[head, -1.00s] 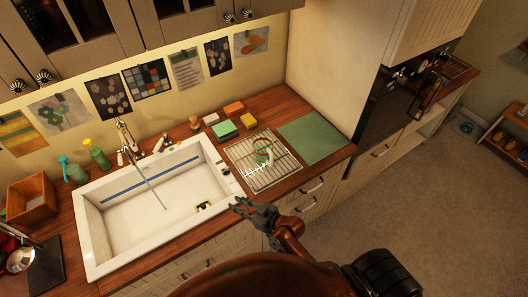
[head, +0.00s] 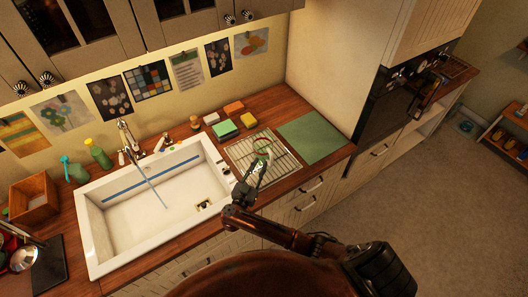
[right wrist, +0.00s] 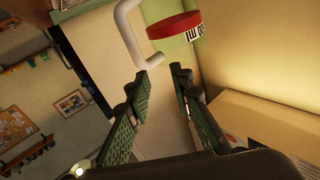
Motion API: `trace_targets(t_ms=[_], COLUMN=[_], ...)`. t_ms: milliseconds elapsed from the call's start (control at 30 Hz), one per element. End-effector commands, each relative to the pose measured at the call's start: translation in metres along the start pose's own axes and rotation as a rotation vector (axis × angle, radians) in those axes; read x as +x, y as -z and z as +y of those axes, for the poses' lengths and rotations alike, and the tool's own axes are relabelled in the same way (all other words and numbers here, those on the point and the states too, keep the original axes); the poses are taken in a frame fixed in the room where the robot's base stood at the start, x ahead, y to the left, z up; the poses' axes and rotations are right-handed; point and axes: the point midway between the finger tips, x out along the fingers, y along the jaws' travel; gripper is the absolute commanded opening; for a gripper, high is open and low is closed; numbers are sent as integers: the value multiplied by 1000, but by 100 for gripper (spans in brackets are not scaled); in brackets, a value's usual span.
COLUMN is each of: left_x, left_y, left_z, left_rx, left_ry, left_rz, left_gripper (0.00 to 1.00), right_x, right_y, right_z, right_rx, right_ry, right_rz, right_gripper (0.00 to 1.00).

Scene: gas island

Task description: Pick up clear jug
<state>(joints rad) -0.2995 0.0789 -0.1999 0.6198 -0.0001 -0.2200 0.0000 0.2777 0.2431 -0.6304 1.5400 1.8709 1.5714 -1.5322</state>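The clear jug (head: 263,150) stands on the wire drying rack (head: 287,160) right of the sink, with a green-looking rim in the head view. In the right wrist view the jug (right wrist: 174,27) shows a red band, dark lettering and a pale handle (right wrist: 129,25). My right gripper (head: 261,167) is at the jug's near side. In the right wrist view its fingers (right wrist: 161,76) are apart with nothing clearly between them. The handle's lower bend is close to the left fingertip; contact cannot be told. My left gripper is out of view.
The white sink (head: 110,262) and its faucet (head: 125,140) are to the left. Sponges (head: 226,130) lie behind the rack. A green mat (head: 312,138) lies to its right, beside a tall cabinet wall (head: 335,75).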

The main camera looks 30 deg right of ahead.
Motion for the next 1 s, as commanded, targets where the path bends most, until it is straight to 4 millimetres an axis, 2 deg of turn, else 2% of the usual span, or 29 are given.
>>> trace_targets(t_ms=[100,200,467,733,1000], left_x=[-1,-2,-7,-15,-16], left_y=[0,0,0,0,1], left_z=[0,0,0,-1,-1], left_rx=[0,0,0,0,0], left_ry=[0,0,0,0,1], left_rz=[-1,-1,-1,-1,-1], left_gripper=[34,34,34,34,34], right_x=[-1,2,28,65,73], right_y=[-8,-11,-15,-24,-27], right_z=[14,21,24,28,30], right_rx=[-60,-82,-85,-83,-81], right_ry=[-82,-110,-115,-113,-112], right_rz=[-37,-50,-51,-50,-54], right_gripper=[21,21,21,21,21])
